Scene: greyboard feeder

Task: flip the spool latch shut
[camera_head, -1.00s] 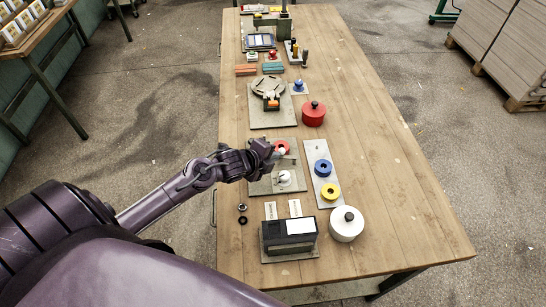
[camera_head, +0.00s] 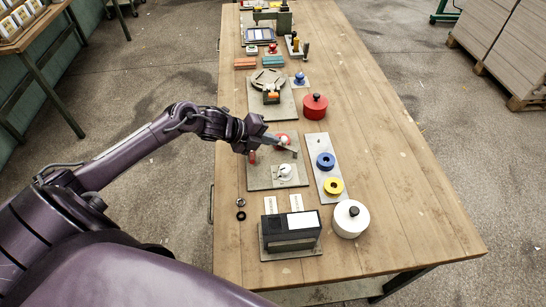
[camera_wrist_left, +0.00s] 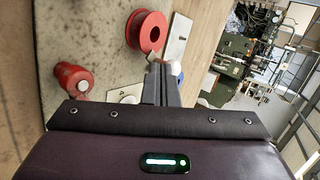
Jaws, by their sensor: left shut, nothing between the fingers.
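A grey fixture board (camera_head: 262,179) carries a red spool (camera_head: 283,137), a white knob (camera_head: 287,170) and a red upright handle (camera_head: 252,157) at its left edge. In the left wrist view the red spool (camera_wrist_left: 147,32) is above the fingers and the red handle (camera_wrist_left: 72,78) is to their left. I cannot tell for certain which part is the latch. My left gripper (camera_head: 292,151) is shut and empty over the board, its fingers between the spool and the knob in the picture. Its fingers also show in the left wrist view (camera_wrist_left: 161,80). My right gripper is out of view.
To the right, a plate (camera_head: 322,143) holds a blue spool (camera_head: 325,160) and a yellow spool (camera_head: 333,186). A black box (camera_head: 290,231) and a white canister (camera_head: 350,218) stand in front. A turntable fixture and red canister (camera_head: 315,106) are behind. The table's right side is clear.

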